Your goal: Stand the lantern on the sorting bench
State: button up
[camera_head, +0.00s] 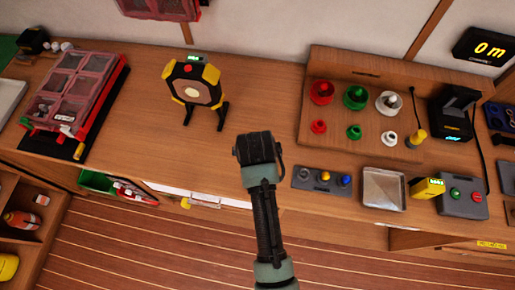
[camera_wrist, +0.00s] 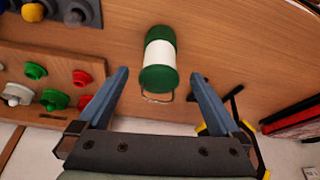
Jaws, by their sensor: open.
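The lantern (camera_wrist: 159,57), a white cylinder with green ends and a thin wire handle, is at the bench in the wrist view. I cannot tell whether it stands or lies. My gripper (camera_wrist: 160,76) is open, with one finger on each side of the lantern's near green end in the picture; no contact shows. In the head view my gripper (camera_head: 258,148) is over the wooden bench (camera_head: 150,150), its fingertips hidden. No lantern shows there; my arm probably covers it.
A yellow-black work lamp (camera_head: 193,85) stands left of my gripper, near a red clear-lidded case (camera_head: 75,90). At the right are a board of coloured pegs (camera_head: 355,97), a switch box (camera_head: 322,179) and a metal tray (camera_head: 383,188). Bench surface beside the lamp is bare.

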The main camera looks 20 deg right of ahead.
jog(key=w+a+r+n+t, duration=0.15)
jog(key=w+r+t, duration=0.25)
jog(key=r, duration=0.9)
jog(key=w+a+r+n+t, duration=0.15)
jog(key=w+r+t, duration=0.25)
jog(key=r, duration=0.9)
jog(key=w+a+r+t, duration=0.2)
jog(key=w+r+t, duration=0.2)
jog(key=r, duration=0.9)
jog(key=s+a+r+t, duration=0.2)
jog(key=s+r, duration=0.3)
jog(key=r, duration=0.4)
jog(key=s+a+r+n+t+y, duration=0.1)
jog(key=s+a+r+t, duration=0.2)
jog(key=r, duration=0.7)
jog(key=s+a+r+n+t, duration=0.1)
jog(key=s+a+r+t, duration=0.1)
jog(key=s+r+t, duration=0.4)
notch_tip(320, 180, up, 4)
jog(key=shift+s+a+f+y, duration=0.1)
jog(key=shift+s+a+y, duration=0.2)
